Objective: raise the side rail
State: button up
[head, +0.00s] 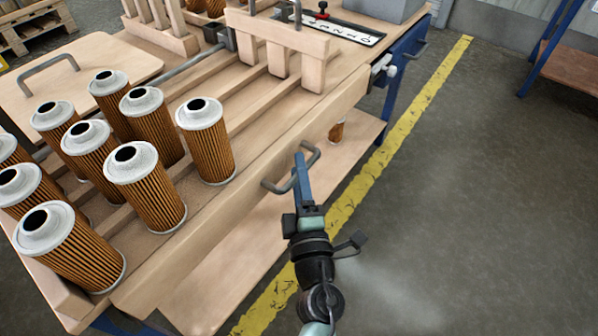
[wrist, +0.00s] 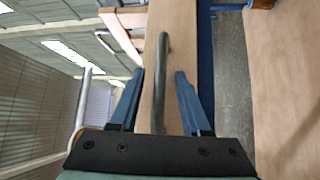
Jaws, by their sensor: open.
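The side rail (head: 230,192) is a long pale wooden board along the near side of the bench. A grey metal bow handle (head: 272,187) is fixed to its outer face. The rail also fills the middle of the wrist view (wrist: 182,40), with the handle bar (wrist: 161,75) running lengthwise in front of it. My gripper (head: 300,165) is at the handle, its blue fingers open. In the wrist view the bar lies between the two fingers (wrist: 160,82), with a gap on each side. The fingers hide part of the handle in the head view.
Several pleated brown filter cartridges with white caps (head: 205,140) stand on the wooden bed behind the rail. A metal slide bolt (head: 383,68) is at the rail's far end. A lower shelf (head: 255,245) juts out below. The floor (head: 480,200) to the right is clear.

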grip_shut()
dwell(1.3)
